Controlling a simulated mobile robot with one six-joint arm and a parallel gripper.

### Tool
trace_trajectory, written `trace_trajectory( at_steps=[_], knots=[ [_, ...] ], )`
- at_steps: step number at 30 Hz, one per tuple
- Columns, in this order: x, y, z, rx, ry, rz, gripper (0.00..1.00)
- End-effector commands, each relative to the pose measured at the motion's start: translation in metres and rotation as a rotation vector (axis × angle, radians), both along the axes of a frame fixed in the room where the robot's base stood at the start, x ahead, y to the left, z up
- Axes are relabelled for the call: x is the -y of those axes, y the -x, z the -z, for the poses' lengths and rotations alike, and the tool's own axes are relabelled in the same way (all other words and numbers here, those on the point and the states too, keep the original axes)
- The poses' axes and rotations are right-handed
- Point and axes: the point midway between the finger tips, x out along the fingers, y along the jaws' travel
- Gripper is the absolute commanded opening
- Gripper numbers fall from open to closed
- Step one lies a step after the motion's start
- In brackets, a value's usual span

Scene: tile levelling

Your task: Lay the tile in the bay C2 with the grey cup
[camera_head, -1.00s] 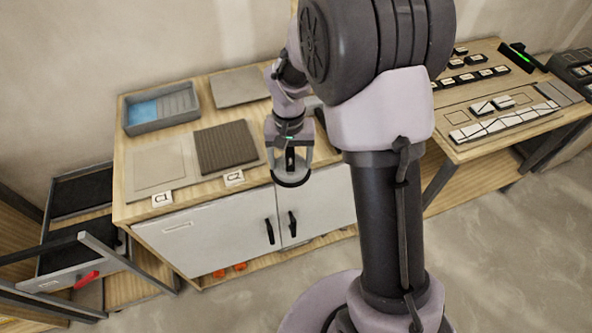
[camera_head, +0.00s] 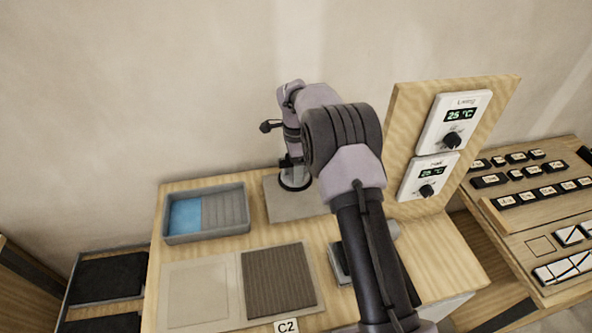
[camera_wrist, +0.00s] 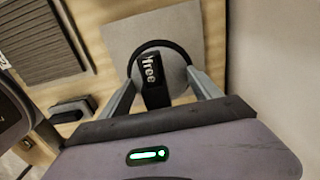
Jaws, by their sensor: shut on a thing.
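My gripper (camera_head: 292,163) is at the back of the bench. It is shut on the handle of the grey cup (camera_head: 295,180), a round grey disc with a black rim. In the wrist view the cup (camera_wrist: 178,77) has a black handle with a label that seems to read "free". The cup is over a plain grey square tile (camera_head: 287,210); I cannot tell whether it touches it. The tile (camera_wrist: 185,25) also shows in the wrist view. Bay C2 (camera_head: 279,283), a dark ribbed square, lies nearer the front behind its C2 label (camera_head: 286,326).
Bay C1 (camera_head: 198,292) is a pale square left of C2. A grey tray (camera_head: 208,235) with blue liquid stands behind the bays. A wooden panel (camera_head: 403,110) with two thermostats rises to the right. A dark block (camera_head: 338,262) lies right of C2.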

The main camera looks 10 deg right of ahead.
Motion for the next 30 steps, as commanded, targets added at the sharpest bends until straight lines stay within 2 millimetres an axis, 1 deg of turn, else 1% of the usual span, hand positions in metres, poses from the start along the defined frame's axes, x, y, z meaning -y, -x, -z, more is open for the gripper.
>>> trace_trajectory(
  at_steps=[4,8,16,20,23,30],
  knots=[
    [0.0,0.0,0.002,0.001,0.0,0.003,0.32],
    [0.0,0.0,0.013,0.0,0.0,0.003,0.32],
    [0.0,0.0,0.051,0.001,0.0,0.002,0.32],
    [0.0,0.0,0.064,0.0,0.0,0.002,0.32],
    [0.0,0.0,0.067,0.001,0.0,0.002,0.32],
    [0.0,0.0,0.065,0.001,0.0,0.002,0.32]
  ],
)
